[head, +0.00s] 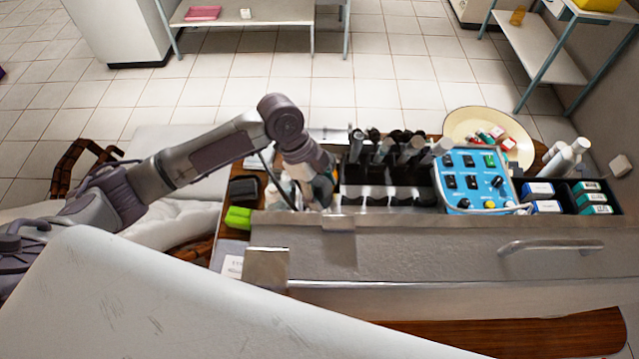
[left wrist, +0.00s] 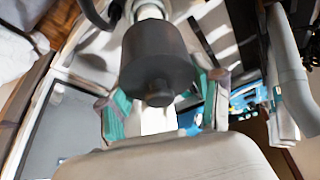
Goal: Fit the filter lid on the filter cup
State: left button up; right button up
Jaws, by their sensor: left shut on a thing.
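In the left wrist view, a dark grey round piece with a small knob (left wrist: 160,58) sits between the teal-padded fingers of my left gripper (left wrist: 165,105). It looks like the filter lid, and the gripper is shut on it. A pale cylindrical part shows just beyond it, at the top of that view. I cannot tell whether this is the filter cup or whether the two touch. In the head view my left gripper (head: 326,188) points down at the left end of the dental unit, and its wrist hides what it holds. My right gripper is not in view.
The metal-fronted unit (head: 420,255) carries a row of dark-handled instruments (head: 383,150) just right of the gripper. A blue control panel (head: 474,180) stands farther right. A lime green item (head: 238,217) and a dark box (head: 243,188) lie to the left. A cream dish (head: 462,122) is behind.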

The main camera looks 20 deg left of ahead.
pick_arm(q)
notch_tip(320, 180, down, 3)
jog(key=shift+r+b, duration=0.1)
jog(key=shift+b, duration=1.15)
jog(key=shift+r+p, duration=0.3)
jog(key=shift+p, duration=0.05)
jog(key=shift+f, duration=0.1)
jog(key=shift+f, duration=0.3)
jog(key=shift+f, duration=0.1)
jog(key=shift+f, duration=0.15)
jog(key=shift+f+b, duration=0.5)
jog(key=shift+f, duration=0.65)
